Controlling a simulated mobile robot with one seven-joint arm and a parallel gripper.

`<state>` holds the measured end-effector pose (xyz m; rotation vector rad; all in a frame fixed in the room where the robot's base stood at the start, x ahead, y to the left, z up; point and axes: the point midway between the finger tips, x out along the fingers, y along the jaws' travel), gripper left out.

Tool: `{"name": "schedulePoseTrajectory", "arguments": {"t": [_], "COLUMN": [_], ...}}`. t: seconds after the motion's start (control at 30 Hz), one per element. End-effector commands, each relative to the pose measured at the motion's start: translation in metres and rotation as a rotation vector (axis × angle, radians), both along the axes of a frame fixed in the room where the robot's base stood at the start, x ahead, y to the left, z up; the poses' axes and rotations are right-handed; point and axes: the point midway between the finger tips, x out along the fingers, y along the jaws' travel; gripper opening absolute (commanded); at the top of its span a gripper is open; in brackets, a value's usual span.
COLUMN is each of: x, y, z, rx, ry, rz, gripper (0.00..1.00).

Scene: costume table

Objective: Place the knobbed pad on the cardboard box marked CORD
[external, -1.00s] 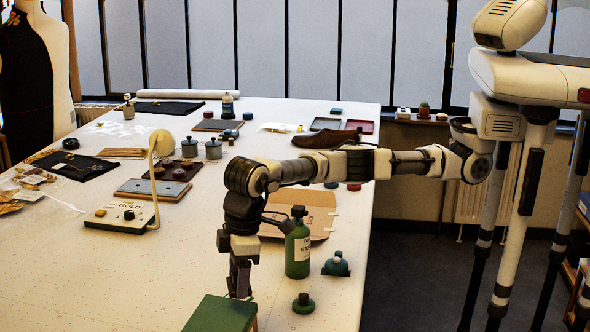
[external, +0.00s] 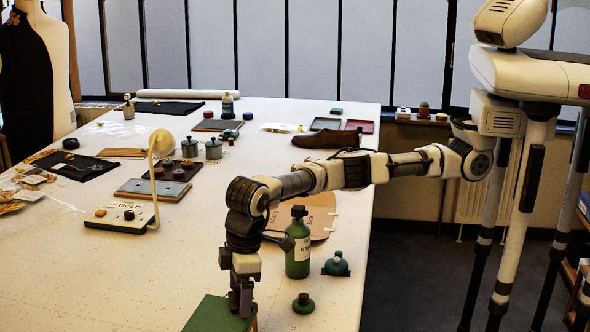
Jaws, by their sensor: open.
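A small dark green round pad with a knob (external: 303,304) lies on the table near its right front edge. It looks like the knobbed pad. A tan cardboard piece (external: 320,222) lies behind the green bottle, partly hidden by my arm and the bottle. Its lettering is too small to read surely, so I cannot confirm CORD. My gripper (external: 241,308) points down, open, left of the round pad and apart from it. Its fingertips overlap the far right part of a green box in the picture; contact cannot be told. Nothing shows between the fingers.
The green box (external: 212,314) stands at the bottom edge. A green bottle (external: 298,248) stands between my gripper and the cardboard, and a teal knobbed object (external: 337,264) sits to its right. The front left table is clear.

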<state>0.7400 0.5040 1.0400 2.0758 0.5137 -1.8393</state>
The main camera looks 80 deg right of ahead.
Motion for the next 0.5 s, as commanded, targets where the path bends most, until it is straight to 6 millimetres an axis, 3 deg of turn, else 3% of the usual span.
{"name": "schedulePoseTrajectory", "arguments": {"t": [0.23, 0.5], "x": [0.000, -0.006], "y": [0.000, -0.003], "z": [0.010, 0.066], "rx": [0.001, 0.002], "ry": [-0.003, -0.005], "rz": [0.000, -0.001], "gripper": [0.79, 0.79]}}
